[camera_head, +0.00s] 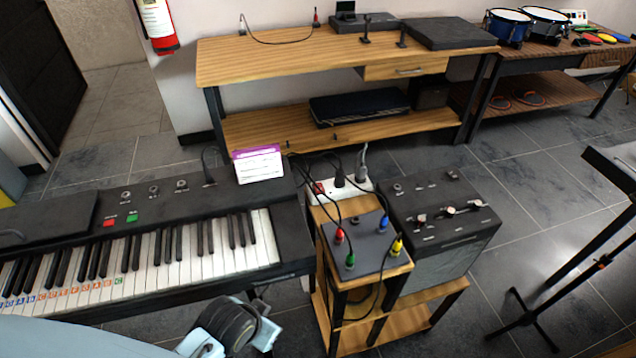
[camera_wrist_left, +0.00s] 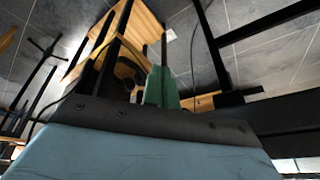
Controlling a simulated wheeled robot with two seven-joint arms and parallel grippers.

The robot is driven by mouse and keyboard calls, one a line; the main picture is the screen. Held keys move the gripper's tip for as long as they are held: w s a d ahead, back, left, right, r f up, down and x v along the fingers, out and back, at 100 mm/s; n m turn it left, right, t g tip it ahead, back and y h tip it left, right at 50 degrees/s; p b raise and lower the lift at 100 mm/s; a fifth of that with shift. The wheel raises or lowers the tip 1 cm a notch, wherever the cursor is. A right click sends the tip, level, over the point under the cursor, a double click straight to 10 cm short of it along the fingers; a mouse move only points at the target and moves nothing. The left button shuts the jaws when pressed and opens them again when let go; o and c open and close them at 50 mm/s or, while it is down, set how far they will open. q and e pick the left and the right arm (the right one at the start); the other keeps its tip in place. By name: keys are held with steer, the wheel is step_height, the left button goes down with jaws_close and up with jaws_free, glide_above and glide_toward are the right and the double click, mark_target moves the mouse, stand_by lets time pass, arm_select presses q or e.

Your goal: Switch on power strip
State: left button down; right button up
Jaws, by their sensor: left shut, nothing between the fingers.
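The white power strip (camera_head: 325,198) lies behind the grey pedal box, between the keyboard and the amplifier. Dark plugs and a grey plug stand in it, and a red patch shows near its left end. I cannot tell how its switch is set. My left gripper shows in the left wrist view as a green finger part (camera_wrist_left: 160,86) in front of a dark mount. It is shut and empty. In the head view, a part of my left arm is low in the middle, in front of the keyboard and well short of the strip. My right gripper is not in view.
The keyboard (camera_head: 170,252) fills the left. A grey box (camera_head: 372,246) with coloured plugs stands on a small wooden stand (camera_head: 330,320). A black amplifier (camera_head: 440,225) is to its right. Cables arch over the strip.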

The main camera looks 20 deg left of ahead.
arm_select(q)
steer(key=s+a+f+g, duration=0.1)
steer(key=s+f, duration=0.3)
steer(key=f, duration=0.5)
steer(key=s+f+g, duration=0.1)
steer(key=s+f, duration=0.4)
steer(key=f, duration=0.5)
steer(key=s+a+f, duration=0.1)
steer(key=s+f, duration=0.3)
steer(key=s, duration=0.2)
steer(key=s+a+f+g, duration=0.1)
steer(key=s+f, duration=0.3)
steer(key=s, duration=0.3)
steer(key=shift+s, duration=0.25)
